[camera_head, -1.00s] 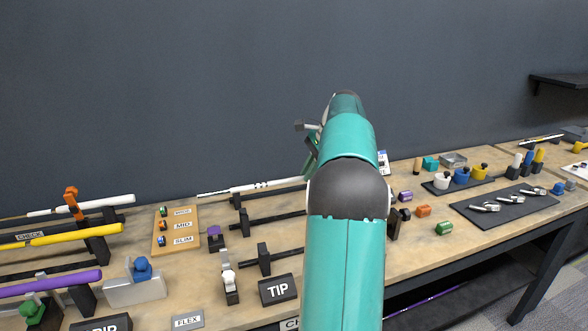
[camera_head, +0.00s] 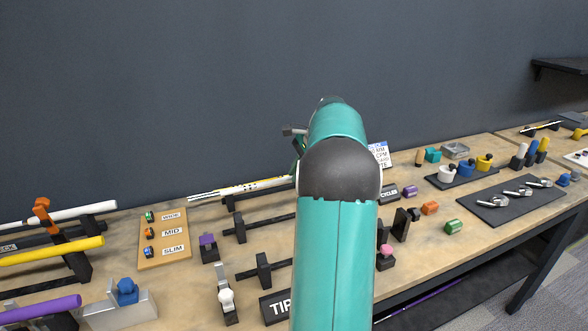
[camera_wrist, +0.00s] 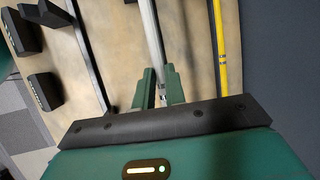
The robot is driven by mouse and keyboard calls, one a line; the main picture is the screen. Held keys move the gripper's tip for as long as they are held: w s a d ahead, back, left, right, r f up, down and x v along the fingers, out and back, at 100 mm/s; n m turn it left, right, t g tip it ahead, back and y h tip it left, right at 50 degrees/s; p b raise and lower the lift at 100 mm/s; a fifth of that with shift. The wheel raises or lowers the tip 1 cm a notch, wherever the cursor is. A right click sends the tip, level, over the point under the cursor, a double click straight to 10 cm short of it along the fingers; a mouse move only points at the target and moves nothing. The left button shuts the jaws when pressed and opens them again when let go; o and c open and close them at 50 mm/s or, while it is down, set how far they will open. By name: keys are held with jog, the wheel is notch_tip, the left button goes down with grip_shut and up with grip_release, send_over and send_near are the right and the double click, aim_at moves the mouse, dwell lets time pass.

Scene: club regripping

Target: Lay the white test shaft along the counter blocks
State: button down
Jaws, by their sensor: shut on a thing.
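My gripper (camera_wrist: 158,88) is shut on a pale white shaft (camera_wrist: 153,35), which runs away from the jaws in the wrist view. In the head view my own arm hides the gripper; a white shaft end (camera_head: 205,196) shows to its left, above the rear of the counter. A yellow shaft (camera_wrist: 222,55) lies beside the held one, apart from it. Black blocks (camera_head: 240,228) joined to dark bars stand on the counter left of my arm; another block (camera_head: 264,268) stands nearer. I cannot tell whether the held shaft touches any block.
A rack at left holds another white shaft (camera_head: 60,217), a yellow shaft (camera_head: 50,251) and a purple shaft (camera_head: 40,310). A size board (camera_head: 163,238) and a TIP sign (camera_head: 275,306) stand on the counter. Right are small coloured pieces and a dark tray (camera_head: 510,205). The wall is close behind.

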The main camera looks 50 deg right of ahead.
jog(key=shift+w+f, duration=0.15)
jog(key=shift+w, duration=0.15)
jog(key=shift+s+a, duration=0.1)
jog(key=shift+s, duration=0.1)
notch_tip(320, 180, down, 8)
jog(key=shift+f, duration=0.25)
dwell(0.4)
jog(key=shift+s+f, duration=0.15)
jog(key=shift+f, duration=0.4)
dwell(0.8)
jog(key=c, duration=1.4)
grip_release()
jog(key=shift+o, duration=0.2)
